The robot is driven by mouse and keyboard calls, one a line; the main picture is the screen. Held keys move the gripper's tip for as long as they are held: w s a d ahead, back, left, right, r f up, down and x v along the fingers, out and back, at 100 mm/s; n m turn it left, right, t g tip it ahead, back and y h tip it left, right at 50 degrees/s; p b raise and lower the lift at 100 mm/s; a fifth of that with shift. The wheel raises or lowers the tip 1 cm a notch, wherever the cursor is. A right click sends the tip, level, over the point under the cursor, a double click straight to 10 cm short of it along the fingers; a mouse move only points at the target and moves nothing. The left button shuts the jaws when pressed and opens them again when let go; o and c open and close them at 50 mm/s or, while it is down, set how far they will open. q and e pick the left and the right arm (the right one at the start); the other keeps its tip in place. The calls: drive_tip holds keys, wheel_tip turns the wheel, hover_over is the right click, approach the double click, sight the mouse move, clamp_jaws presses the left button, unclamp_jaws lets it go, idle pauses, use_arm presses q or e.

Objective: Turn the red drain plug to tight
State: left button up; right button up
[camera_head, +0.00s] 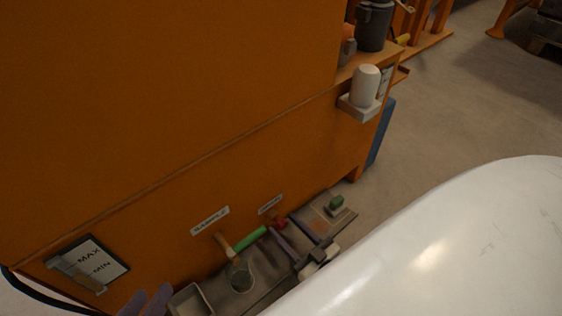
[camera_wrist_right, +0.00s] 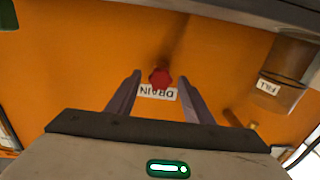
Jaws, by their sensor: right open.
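The red drain plug (camera_head: 281,223) sits low on the orange cabinet wall, under a small label. In the right wrist view the plug (camera_wrist_right: 160,78) shows between my right gripper's two fingertips, next to a DRAIN label (camera_wrist_right: 158,92) that reads upside down. My right gripper (camera_head: 290,228) is open, its purple fingers pointing at the wall on either side of the plug. I see no clear contact, and the depth gap is hard to judge. My left gripper (camera_head: 150,298) is at the bottom left edge, mostly cut off, away from the plug.
A green-handled valve (camera_head: 250,239) under a SAMPLE label (camera_head: 210,221) is just left of the plug, with a cup (camera_head: 239,275) below. A MAX/MIN gauge (camera_head: 90,264) is at left. A white bottle (camera_head: 366,86) stands on a wall bracket. Floor at right is open.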

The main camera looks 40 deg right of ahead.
drive_tip(key=c, duration=1)
drive_tip(key=shift+m, duration=0.3)
drive_tip(key=m, duration=0.3)
drive_tip(key=shift+d+m, duration=0.1)
drive_tip(key=shift+m, duration=0.2)
drive_tip(key=m, duration=0.8)
drive_tip(key=shift+d+f+m, duration=0.1)
drive_tip(key=shift+m, duration=1.9)
